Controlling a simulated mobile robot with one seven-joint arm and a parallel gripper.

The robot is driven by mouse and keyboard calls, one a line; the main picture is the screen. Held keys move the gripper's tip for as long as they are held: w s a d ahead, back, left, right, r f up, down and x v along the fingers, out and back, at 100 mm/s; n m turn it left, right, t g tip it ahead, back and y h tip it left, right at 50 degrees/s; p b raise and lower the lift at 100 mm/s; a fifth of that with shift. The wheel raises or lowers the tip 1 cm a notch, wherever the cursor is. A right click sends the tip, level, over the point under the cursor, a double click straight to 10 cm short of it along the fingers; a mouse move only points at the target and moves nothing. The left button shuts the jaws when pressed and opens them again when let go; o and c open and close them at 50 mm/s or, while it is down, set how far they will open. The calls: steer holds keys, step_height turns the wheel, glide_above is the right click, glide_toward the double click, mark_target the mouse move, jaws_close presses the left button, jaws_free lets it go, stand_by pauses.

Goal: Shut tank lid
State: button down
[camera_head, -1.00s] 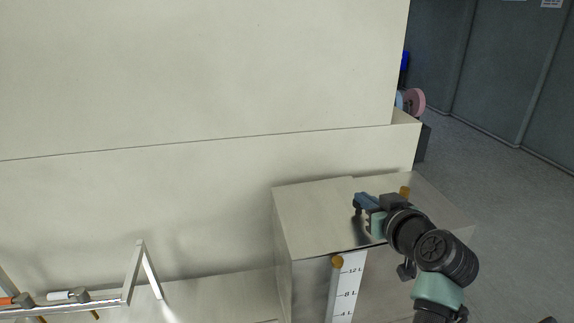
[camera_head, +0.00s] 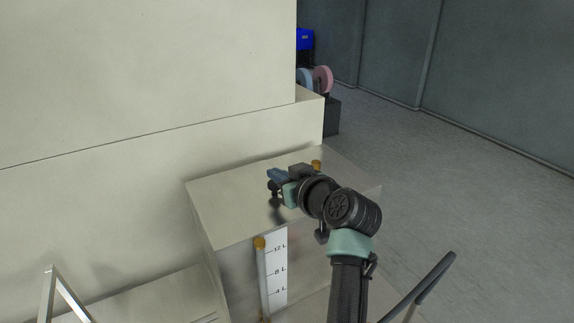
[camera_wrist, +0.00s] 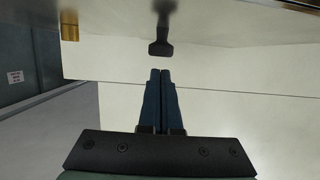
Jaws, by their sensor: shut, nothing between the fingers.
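The tank (camera_head: 235,225) is a metal box with a white level scale (camera_head: 276,268) on its front. Its top (camera_head: 235,190) looks flat and level; I cannot make out a separate lid edge. A dark knob-like handle (camera_head: 274,187) stands on the top, and it also shows in the wrist view (camera_wrist: 161,35). My gripper (camera_head: 272,174) is above the top, close to the handle. In the wrist view my gripper (camera_wrist: 160,72) has its fingers together and empty, with the handle just beyond the tips. My wrist hides part of the tank top.
A brass fitting (camera_head: 316,165) stands on the tank's back right, behind my wrist. A pale machine wall (camera_head: 130,190) rises behind and left of the tank. A metal frame (camera_head: 50,295) is at lower left. Open grey floor (camera_head: 450,190) lies to the right.

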steer(key=r, duration=0.1)
steer(key=r+p, duration=0.1)
steer(key=shift+a+r, duration=0.2)
steer(key=shift+r, duration=0.2)
steer(key=b+v, duration=0.2)
steer(key=v, duration=0.8)
steer(key=s+d+r+m+t+h, duration=0.1)
steer(key=s+r+m+t+h, duration=0.2)
steer(key=r, duration=0.6)
steer(key=s+r+t+h, duration=0.1)
steer(key=s+r+t, duration=0.3)
steer(key=r, duration=0.5)
steer(key=s+d+r+m+t+h, duration=0.1)
steer(key=s+r+m+t+h, duration=0.2)
steer(key=s+r+t, duration=0.5)
steer(key=s+r+h, duration=0.1)
steer(key=s+r, duration=0.4)
steer(key=shift+s+m, duration=0.3)
steer(key=shift+m, duration=0.1)
steer(key=shift+d, duration=0.15)
